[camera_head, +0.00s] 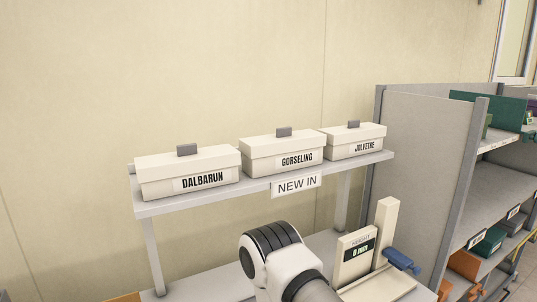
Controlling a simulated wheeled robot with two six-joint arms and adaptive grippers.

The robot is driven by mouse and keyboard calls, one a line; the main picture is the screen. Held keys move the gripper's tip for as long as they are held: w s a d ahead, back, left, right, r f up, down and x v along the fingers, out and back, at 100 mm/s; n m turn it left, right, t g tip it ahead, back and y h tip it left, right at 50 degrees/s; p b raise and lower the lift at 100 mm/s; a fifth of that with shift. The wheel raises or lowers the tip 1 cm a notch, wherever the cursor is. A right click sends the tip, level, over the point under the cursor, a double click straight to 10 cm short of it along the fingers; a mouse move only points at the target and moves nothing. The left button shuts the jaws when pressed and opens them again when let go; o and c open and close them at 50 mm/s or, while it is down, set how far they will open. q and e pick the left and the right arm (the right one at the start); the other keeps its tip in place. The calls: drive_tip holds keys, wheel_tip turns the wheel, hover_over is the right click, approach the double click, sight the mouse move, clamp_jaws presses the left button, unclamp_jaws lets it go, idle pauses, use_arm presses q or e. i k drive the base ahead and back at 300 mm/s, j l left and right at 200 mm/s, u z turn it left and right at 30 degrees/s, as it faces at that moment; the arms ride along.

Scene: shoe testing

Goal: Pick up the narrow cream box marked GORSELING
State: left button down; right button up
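The narrow cream box marked GORSELING (266,157) sits in the middle of a raised grey shelf (150,209), with a grey knob on its lid. A like cream box marked DALBARUN (160,179) stands to its left, and one marked JOLVETRE (343,149) to its right. Small gaps separate the boxes. A white and black part of one of my arms shows at the bottom centre, below and in front of the shelf. Neither gripper is in view.
Below right stands a cream measuring device with a 0 mm display (359,252) and a blue handle (401,260). A grey partition (422,160) and stocked shelves (493,190) close off the right.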

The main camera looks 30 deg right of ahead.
sight(286, 150)
drive_tip(key=k+l, duration=0.1)
drive_tip(key=l, duration=0.4)
drive_tip(key=k+l, duration=0.1)
drive_tip(key=l, duration=0.4)
drive_tip(key=k+l, duration=0.15)
drive_tip(key=l, duration=0.3)
drive_tip(key=k+l, duration=0.1)
drive_tip(key=l, duration=0.4)
drive_tip(key=k+l, duration=0.1)
drive_tip(key=l, duration=0.4)
drive_tip(key=z, duration=0.05)
